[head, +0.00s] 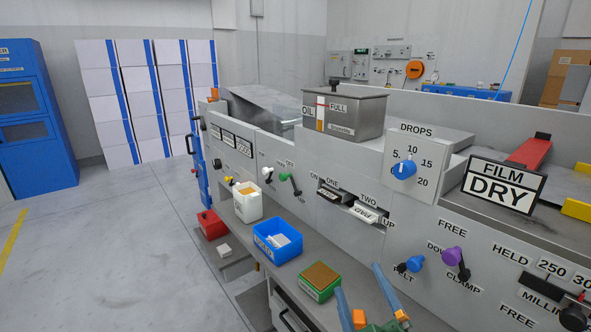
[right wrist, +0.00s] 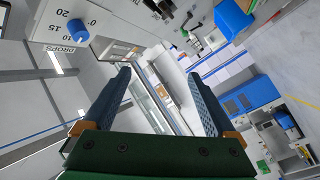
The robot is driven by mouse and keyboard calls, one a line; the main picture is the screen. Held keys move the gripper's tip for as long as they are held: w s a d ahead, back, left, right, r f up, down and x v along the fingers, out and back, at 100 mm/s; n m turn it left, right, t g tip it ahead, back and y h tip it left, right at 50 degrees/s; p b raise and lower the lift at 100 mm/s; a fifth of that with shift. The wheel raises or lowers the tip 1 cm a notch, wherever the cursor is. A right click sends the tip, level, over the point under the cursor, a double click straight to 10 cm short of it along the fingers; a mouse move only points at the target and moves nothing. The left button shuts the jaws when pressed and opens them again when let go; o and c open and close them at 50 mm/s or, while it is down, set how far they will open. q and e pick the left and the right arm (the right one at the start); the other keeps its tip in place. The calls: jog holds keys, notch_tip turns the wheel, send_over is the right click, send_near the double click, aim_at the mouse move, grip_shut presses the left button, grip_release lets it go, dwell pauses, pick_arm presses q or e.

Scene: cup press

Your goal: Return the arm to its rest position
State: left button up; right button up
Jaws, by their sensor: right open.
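My right gripper (head: 359,278) comes in from the bottom of the head view, in front of the press's grey front panel, with its two blue fingers pointing up. The right wrist view shows the same gripper (right wrist: 159,74) with its fingers spread wide and nothing between them. The fingers are open and hold nothing. The wrist view is tilted, so the room shows sideways behind the fingers. Most of my right arm lies below the head view. My left gripper is in neither view.
On the shelf left of my right gripper stand a green-and-brown box (head: 319,281), a blue bin (head: 277,245) and a white container (head: 247,204). The press panel carries a blue DROPS knob (head: 403,170), a purple knob (head: 451,256) and switches. Open floor (head: 95,250) lies at the left.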

jog(key=s+d+f+m+g+h, duration=0.1)
jog(key=s+d+f+m+g, duration=0.15)
jog(key=f, duration=0.35)
jog(key=s+d+f+m+g+h, duration=0.2)
jog(key=s+f+g, duration=0.15)
jog(key=f, duration=0.35)
jog(key=s+f+m+g+y, duration=0.1)
jog(key=s+f+m+g, duration=0.1)
jog(key=s+f+g, duration=0.5)
jog(key=s+f+m+g, duration=0.15)
jog(key=s+f, duration=0.35)
jog(key=s, duration=0.5)
notch_tip(320, 180, down, 16)
jog(key=s+g, duration=0.2)
jog(key=s+d+f, duration=0.3)
jog(key=s+f, duration=0.6)
jog(key=s, duration=0.1)
notch_tip(320, 180, up, 16)
jog(key=s+g+p, duration=0.1)
jog(key=p, duration=1.4)
jog(key=shift+s+f+n+p, duration=0.25)
jog(key=shift+s+n+p, duration=0.05)
jog(key=shift+s+p, duration=0.05)
